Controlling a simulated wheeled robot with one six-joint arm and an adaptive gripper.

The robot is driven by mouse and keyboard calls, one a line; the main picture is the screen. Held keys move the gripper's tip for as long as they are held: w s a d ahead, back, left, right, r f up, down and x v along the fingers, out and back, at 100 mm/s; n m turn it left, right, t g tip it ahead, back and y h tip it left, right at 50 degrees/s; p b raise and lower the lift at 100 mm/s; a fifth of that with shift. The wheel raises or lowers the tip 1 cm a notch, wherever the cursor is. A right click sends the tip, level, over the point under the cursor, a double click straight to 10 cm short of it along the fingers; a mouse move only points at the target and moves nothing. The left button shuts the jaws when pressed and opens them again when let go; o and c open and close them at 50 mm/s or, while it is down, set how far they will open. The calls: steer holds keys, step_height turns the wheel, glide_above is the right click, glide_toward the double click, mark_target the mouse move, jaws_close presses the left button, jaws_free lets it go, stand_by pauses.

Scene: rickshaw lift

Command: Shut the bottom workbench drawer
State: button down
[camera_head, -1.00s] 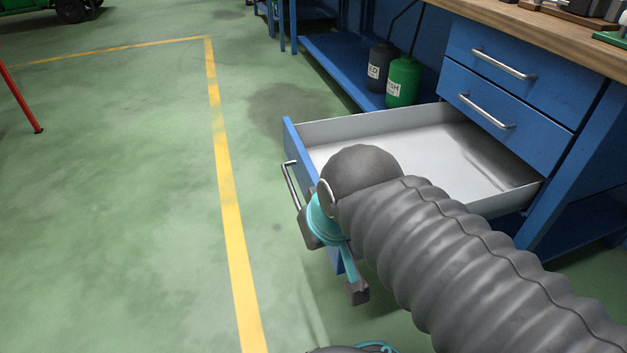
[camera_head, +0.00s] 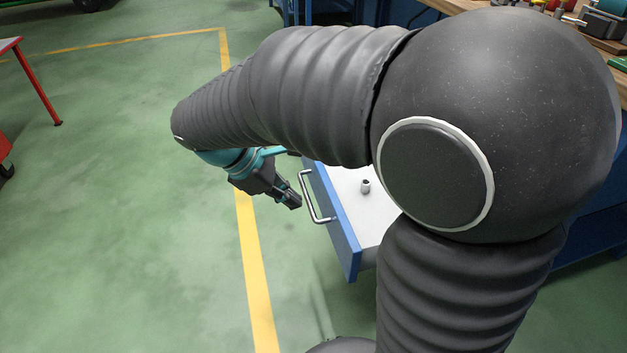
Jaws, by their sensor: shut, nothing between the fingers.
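The bottom workbench drawer (camera_head: 345,228) stands pulled out, its blue front facing left with a metal bar handle (camera_head: 308,197). A small grey cylindrical piece (camera_head: 365,186) is on the drawer's white floor. My gripper (camera_head: 294,202) is shut and empty, just left of the handle on the outer side of the drawer front. It looks close to the handle, but I cannot tell whether it touches. My arm covers most of the drawer's inside and the drawers above it.
The wooden worktop (camera_head: 450,5) at the upper right carries several tools. A red-legged table (camera_head: 38,85) stands at the far left. The green floor left of the drawer is clear, with a yellow line (camera_head: 252,265) across it.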

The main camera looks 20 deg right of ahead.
steer(key=w+a+n+h, duration=0.2)
steer(key=a+n, duration=0.1)
steer(key=a, duration=0.1)
glide_toward(333, 211)
steer(key=x, duration=0.5)
steer(key=shift+s+f+b, duration=0.2)
steer(key=shift+f+b, duration=0.1)
steer(key=shift+f, duration=0.05)
steer(key=shift+d, duration=0.4)
